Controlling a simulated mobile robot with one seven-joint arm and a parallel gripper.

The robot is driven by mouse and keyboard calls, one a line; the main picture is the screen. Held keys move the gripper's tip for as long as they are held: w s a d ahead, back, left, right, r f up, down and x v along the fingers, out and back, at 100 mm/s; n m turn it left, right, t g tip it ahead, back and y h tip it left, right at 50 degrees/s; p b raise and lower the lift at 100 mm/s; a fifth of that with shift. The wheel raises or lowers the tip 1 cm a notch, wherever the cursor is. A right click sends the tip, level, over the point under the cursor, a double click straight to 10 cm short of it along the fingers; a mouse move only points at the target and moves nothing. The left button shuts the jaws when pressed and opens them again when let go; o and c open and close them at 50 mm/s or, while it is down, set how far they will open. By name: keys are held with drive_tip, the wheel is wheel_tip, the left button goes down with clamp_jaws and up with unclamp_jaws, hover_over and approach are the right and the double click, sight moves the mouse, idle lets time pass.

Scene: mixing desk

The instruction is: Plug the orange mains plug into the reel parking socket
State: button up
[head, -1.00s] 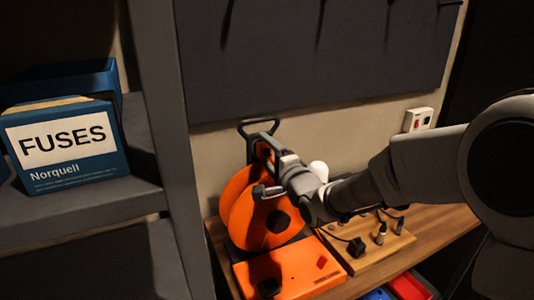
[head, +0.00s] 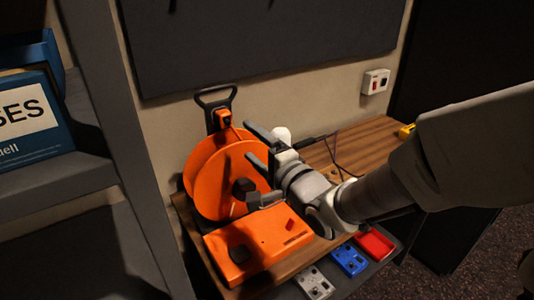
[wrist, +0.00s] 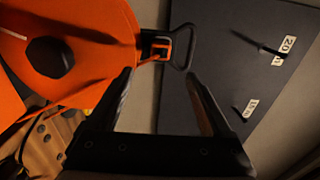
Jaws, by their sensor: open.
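The orange mains plug (head: 223,117) sits at the foot of the black handle on top of the orange cable reel (head: 205,170). In the wrist view, the plug (wrist: 157,46) lies against a black fitting beside the handle loop, beyond my fingertips. That black fitting looks like the reel parking socket, mostly covered by the plug; I cannot tell how deep the plug sits. My gripper (head: 250,143) is open and empty, to the right of the plug and in front of the reel. In the wrist view a clear gap shows between my gripper's fingertips (wrist: 158,75) and the plug.
An orange box (head: 255,255) stands in front of the reel on the wooden desk.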

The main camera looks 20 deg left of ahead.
drive_tip(key=v, duration=0.5)
drive_tip(key=shift+r, duration=0.15)
drive_tip(key=d+n+h+p, duration=0.1)
drive_tip(key=d+n+h, duration=0.2)
drive_tip(key=d+h, duration=1.25)
drive_tip(key=s+d+n+g+y, duration=0.1)
drive_tip(key=s+d+n+g, duration=0.1)
drive_tip(key=s+d, duration=0.3)
drive_tip(key=s+d+f+n+g+y, duration=0.1)
drive_tip(key=s+d+n+g, duration=0.2)
drive_tip(key=s+d, duration=0.3)
drive_tip(key=s+g+p, duration=0.1)
drive_tip(key=s, duration=0.4)
drive_tip(key=shift+d, duration=0.25)
drive_tip(key=shift+a, duration=0.15)
